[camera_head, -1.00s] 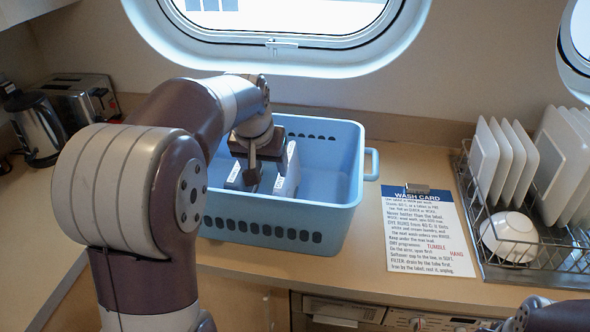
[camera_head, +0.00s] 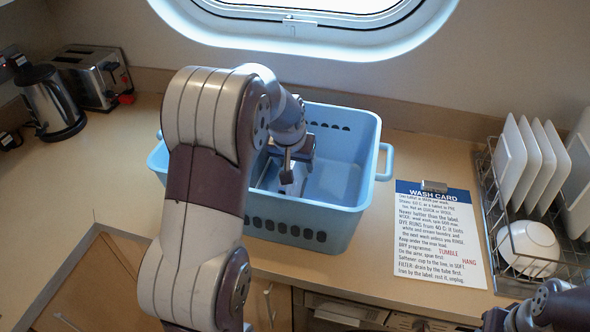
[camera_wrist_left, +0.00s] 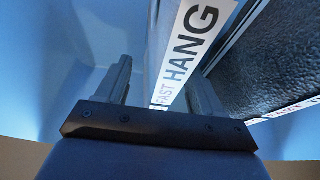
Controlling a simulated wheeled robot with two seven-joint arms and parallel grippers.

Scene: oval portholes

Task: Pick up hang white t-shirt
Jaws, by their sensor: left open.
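In the left wrist view a white label (camera_wrist_left: 188,52) reading "FAST HANG" stands on edge, on a folded piece whose cloth is mostly hidden. My left gripper (camera_wrist_left: 158,70) is open, its two fingers on either side of the label's lower part. In the head view the gripper (camera_head: 287,172) is down inside the blue basket (camera_head: 300,232), largely hidden by my own arm. A pale folded piece (camera_head: 293,186) shows just below the fingers; I cannot tell from there whether it is the white t-shirt. My right gripper is out of view.
A dark, rough-textured folded piece (camera_wrist_left: 275,65) stands close to the right finger. The basket's right part is empty. A wash card (camera_head: 436,235) lies right of it, then a dish rack (camera_head: 500,265). A kettle (camera_head: 52,103) and toaster (camera_head: 95,75) stand left.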

